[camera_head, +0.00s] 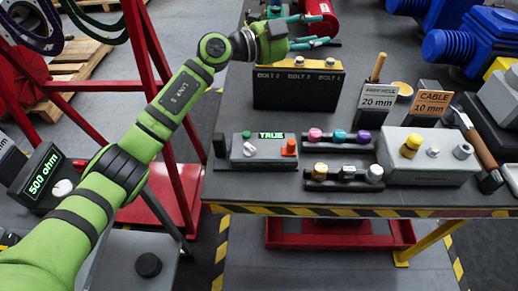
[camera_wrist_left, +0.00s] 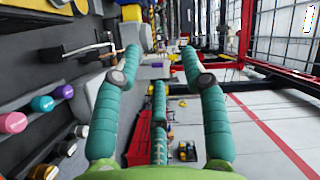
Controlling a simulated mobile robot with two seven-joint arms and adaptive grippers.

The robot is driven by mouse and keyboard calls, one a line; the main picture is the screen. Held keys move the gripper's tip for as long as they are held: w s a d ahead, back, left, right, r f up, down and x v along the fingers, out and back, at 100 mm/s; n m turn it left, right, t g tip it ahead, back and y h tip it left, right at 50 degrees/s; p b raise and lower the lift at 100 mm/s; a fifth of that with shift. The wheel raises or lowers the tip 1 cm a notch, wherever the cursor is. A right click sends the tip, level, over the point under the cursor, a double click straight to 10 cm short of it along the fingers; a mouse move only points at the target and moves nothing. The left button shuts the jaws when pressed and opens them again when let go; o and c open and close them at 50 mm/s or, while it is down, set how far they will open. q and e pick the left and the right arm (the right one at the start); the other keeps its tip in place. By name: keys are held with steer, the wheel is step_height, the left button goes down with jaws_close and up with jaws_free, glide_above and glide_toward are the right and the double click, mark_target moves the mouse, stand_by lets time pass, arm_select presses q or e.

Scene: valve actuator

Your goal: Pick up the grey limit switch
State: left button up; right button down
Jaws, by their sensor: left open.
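Several grey housings are in the head view, and I cannot tell for sure which is the limit switch. One grey box (camera_head: 408,165) with a yellow-ringed knob and pale knobs sits at the table's front right. A larger grey housing (camera_head: 499,100) stands by the right edge. My left gripper (camera_head: 325,30) is over the far part of the table, beside a red rounded part (camera_head: 322,15). Its teal fingers are spread and empty, and they also show open in the left wrist view (camera_wrist_left: 160,62). My right gripper is out of view.
A black bolt box (camera_head: 298,92) stands below the left gripper. A grey tester (camera_head: 262,150) reading TRUE and racks of coloured knobs (camera_head: 338,142) are near the front edge. Blue actuators (camera_head: 475,42) and a hammer (camera_head: 474,140) are at right. A red frame (camera_head: 150,70) stands left.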

arm_select(q)
steer(key=s+d+f+m+g+y, duration=0.3)
steer(key=s+g, duration=0.2)
steer(key=s, duration=0.2)
steer(key=n+g+y, duration=0.3)
steer(key=y, duration=1)
glide_above(250, 146)
step_height(250, 146, down, 6)
steer(key=f, duration=0.6)
steer(key=shift+w+a+f, duration=0.1)
steer(key=shift+a+f, duration=0.1)
steer(key=shift+f, duration=0.05)
steer(key=shift+d+f, duration=0.15)
steer(key=shift+f, duration=2.65)
steer(key=shift+r, duration=0.1)
jaws_close()
